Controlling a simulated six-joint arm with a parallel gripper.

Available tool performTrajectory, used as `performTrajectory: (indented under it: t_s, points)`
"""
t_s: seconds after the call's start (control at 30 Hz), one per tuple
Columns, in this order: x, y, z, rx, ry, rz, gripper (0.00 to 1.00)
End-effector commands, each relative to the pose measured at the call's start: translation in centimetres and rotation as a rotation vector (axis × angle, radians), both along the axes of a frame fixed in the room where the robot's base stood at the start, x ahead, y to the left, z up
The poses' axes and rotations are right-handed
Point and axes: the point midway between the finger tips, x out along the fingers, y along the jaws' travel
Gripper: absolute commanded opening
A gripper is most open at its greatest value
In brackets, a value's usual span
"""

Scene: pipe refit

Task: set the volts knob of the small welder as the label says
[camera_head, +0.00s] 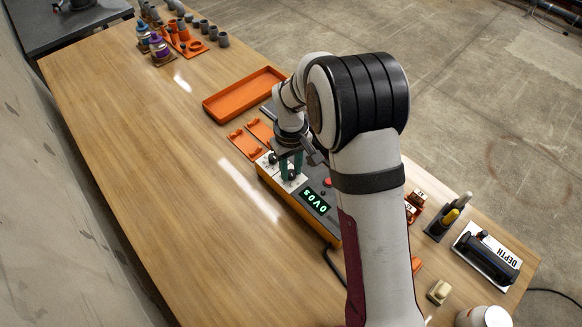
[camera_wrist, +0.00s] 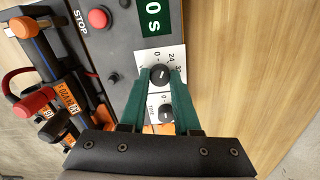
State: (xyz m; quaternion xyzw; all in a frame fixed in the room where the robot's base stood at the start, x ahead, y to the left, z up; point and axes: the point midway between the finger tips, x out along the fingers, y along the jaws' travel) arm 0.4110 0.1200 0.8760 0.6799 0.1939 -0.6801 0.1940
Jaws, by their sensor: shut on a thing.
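The small welder (camera_head: 333,222) is a dark box with orange sides on the table. Its green display (camera_head: 315,200) reads 0V 0s. Two black knobs sit on white dial plates beside the display. My gripper (camera_wrist: 160,76) has its teal fingers on either side of the knob nearer the display (camera_wrist: 160,74) and is shut on it. That knob's dial shows 0 and 24; I cannot read a volts mark on it. The other knob (camera_wrist: 165,114) lies between the fingers, nearer the palm, with a 0 on its dial. An orange label (camera_wrist: 70,92) shows small text, hard to read.
A red STOP button (camera_wrist: 98,18) is on the welder's top. An orange tray (camera_head: 243,94) lies behind the welder. Tools on stands and a black device by a DEPTH sign (camera_head: 487,252) are at the right. The table's left side is clear.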

Motion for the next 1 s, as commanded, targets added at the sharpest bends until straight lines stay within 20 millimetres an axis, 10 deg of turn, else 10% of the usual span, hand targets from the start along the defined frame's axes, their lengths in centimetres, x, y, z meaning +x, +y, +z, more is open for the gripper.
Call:
performTrajectory:
  t_s: [1.0]
  points:
    - [0.00, 0.02, 0.04, 0.000, 0.000, -0.332, 0.00]
